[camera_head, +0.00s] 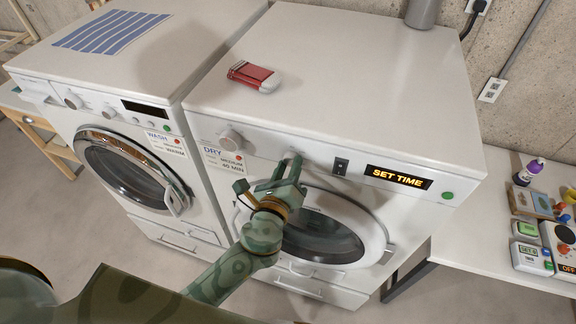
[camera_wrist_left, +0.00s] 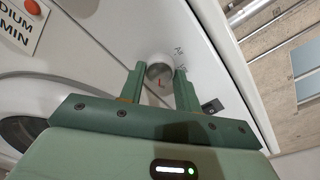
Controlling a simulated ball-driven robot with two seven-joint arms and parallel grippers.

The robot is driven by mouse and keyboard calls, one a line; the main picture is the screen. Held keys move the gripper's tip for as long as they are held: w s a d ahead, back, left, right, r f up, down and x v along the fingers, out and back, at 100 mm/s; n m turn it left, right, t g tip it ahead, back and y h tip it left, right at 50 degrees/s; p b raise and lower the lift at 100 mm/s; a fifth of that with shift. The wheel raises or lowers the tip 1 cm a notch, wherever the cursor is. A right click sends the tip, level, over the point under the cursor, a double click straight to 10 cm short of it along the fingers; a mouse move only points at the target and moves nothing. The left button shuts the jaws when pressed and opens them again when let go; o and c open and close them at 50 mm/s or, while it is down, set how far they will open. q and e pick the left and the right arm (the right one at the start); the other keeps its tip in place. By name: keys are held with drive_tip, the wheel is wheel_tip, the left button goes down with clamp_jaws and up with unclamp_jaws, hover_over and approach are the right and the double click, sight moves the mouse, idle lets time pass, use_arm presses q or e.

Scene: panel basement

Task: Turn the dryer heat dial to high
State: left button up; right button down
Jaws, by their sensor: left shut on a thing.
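The dryer (camera_head: 335,65) is the right of two white machines. Its display (camera_head: 398,178) reads SET TIME. A card (camera_head: 225,160) on its front reads DRY, MEDIUM, 40 MIN. My right gripper is not in view.
A black rocker switch (camera_head: 341,166) and a green button (camera_head: 447,195) are on the panel right of my gripper. The washer (camera_head: 185,30) stands at left. A red-and-white object (camera_head: 254,76) lies on the dryer top. A white table (camera_head: 475,225) with small items is at right.

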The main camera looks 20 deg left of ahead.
use_arm(q)
drive_tip(key=shift+m, duration=0.3)
idle(0.4)
drive_tip(key=o, duration=1)
drive_tip(key=shift+w, duration=0.15)
drive_tip(key=shift+s+d+r+b, duration=0.15)
drive_tip(key=shift+s+b, duration=0.55)
drive_tip(key=shift+s, duration=3.4)
drive_tip(key=shift+s+a+r+b, duration=0.15)
drive_tip(key=shift+s+b, duration=0.5)
drive_tip(key=shift+s, duration=3.45)
drive_tip(key=shift+d, duration=0.1)
